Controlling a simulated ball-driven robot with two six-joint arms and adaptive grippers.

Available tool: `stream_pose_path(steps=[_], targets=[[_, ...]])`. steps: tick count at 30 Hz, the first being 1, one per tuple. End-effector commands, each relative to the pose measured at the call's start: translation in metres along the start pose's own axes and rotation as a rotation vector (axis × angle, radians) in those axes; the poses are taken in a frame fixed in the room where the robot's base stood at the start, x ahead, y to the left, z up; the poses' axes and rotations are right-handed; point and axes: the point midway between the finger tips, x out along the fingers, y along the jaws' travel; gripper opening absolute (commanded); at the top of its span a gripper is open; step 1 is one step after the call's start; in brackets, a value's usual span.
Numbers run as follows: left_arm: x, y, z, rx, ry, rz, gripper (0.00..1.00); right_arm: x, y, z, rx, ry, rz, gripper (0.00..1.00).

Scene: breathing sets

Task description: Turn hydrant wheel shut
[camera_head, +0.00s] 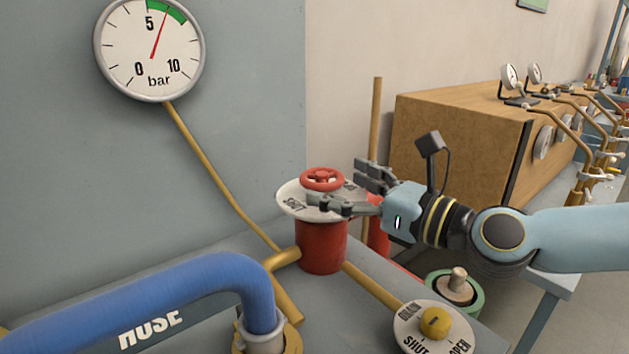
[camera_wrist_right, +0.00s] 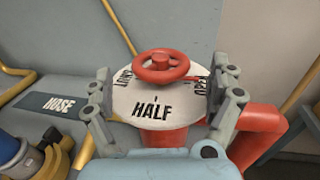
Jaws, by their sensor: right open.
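The red hydrant wheel (camera_head: 321,180) sits on top of the red hydrant (camera_head: 321,247), above a white round dial plate (camera_head: 291,204). In the right wrist view the wheel (camera_wrist_right: 162,65) stands beyond my fingers, and the dial plate (camera_wrist_right: 150,108) reads HALF at the near side, with partly hidden words left and right. A red pointer lies at the plate's right side. My right gripper (camera_head: 345,188) is open, its fingers at the plate's right side in the head view. My left gripper is not in view.
A pressure gauge (camera_head: 150,50) hangs on the wall, its red needle in the green band. A blue hose (camera_head: 170,290) crosses the front left. A drain dial with a yellow knob (camera_head: 435,321) is at front right. A wooden cabinet (camera_head: 455,147) stands behind my right arm.

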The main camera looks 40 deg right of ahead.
Motion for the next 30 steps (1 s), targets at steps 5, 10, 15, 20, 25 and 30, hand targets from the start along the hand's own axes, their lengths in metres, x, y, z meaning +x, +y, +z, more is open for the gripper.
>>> stream_pose_path(steps=[5,10,15,20,25,30], targets=[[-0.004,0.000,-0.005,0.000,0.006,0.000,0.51,0.029,-0.002,0.002,0.002,-0.003,-0.006,0.91],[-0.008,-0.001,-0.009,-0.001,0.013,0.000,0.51,0.044,-0.001,0.001,-0.001,-0.001,-0.003,0.91],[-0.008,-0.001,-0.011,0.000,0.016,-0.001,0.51,0.048,0.000,0.000,-0.001,0.001,-0.001,0.91],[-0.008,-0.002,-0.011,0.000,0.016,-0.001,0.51,0.048,0.000,-0.001,-0.002,0.002,0.000,0.91],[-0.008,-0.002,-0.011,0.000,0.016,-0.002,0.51,0.048,0.000,-0.001,-0.002,0.002,0.000,0.71],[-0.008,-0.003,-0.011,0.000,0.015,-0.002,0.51,0.048,0.000,-0.001,-0.002,0.002,0.000,0.49]])
